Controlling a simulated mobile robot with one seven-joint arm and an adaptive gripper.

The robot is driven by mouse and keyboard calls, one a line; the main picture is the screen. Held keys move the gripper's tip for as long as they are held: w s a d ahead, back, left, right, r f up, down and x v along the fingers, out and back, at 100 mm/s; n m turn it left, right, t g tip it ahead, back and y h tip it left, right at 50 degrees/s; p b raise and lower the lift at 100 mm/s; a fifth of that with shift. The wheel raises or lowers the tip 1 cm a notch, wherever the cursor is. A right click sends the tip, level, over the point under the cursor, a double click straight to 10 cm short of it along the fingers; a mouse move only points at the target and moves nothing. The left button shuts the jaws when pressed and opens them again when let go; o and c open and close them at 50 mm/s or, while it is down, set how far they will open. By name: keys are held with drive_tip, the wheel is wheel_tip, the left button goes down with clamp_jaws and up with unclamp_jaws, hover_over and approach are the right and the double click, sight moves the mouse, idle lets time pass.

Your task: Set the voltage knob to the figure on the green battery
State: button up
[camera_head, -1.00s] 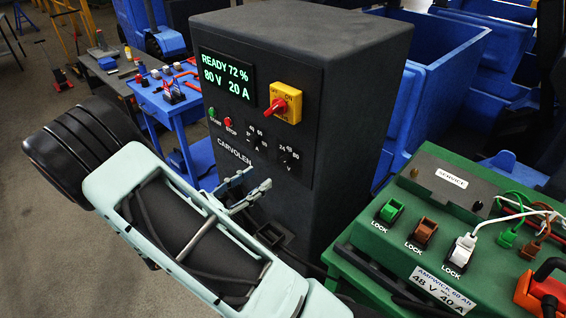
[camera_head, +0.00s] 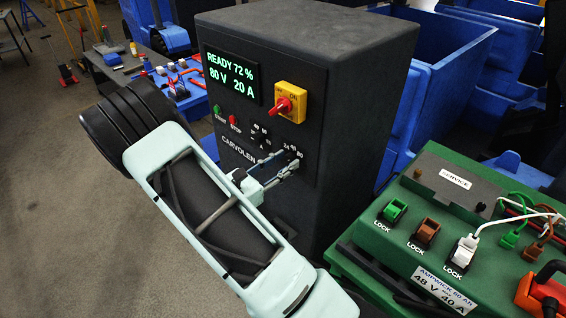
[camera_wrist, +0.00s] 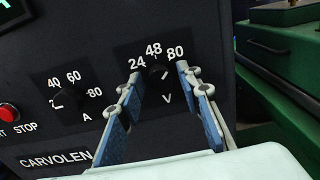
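The charger (camera_head: 345,85) is a dark cabinet marked CARVOLEN; its screen (camera_head: 230,75) reads READY 72 %, 80 V 20 A. The small black voltage knob (camera_wrist: 158,72) sits below the figures 24, 48 and 80; its light mark seems to point up and right, towards 80. My gripper (camera_head: 281,162) is open at the charger front. In the wrist view my gripper (camera_wrist: 158,74) has one fingertip on each side of the voltage knob, with gaps visible; contact cannot be seen. The green battery (camera_head: 380,250) bears a label (camera_head: 444,289) reading 48 V 40 A.
The amp knob (camera_wrist: 68,97) is left of the voltage knob. A red-and-yellow switch (camera_head: 290,103) and green START and red STOP buttons (camera_head: 234,121) are above my gripper. Cables and locks top the battery.

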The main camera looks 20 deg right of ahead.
clamp_jaws()
drive_tip(key=shift+r+n+p, duration=0.15)
drive_tip(key=shift+n+p, duration=0.55)
drive_tip(key=shift+n, duration=0.1)
drive_tip(key=n+p, duration=0.2)
drive_tip(key=n, duration=0.1)
drive_tip(key=shift+w+n+p, duration=0.1)
drive_tip(key=shift+n+p, duration=1.1)
drive_tip(key=shift+n, duration=0.8)
drive_tip(key=shift+f, duration=0.2)
drive_tip(key=shift+o, duration=1.6)
unclamp_jaws()
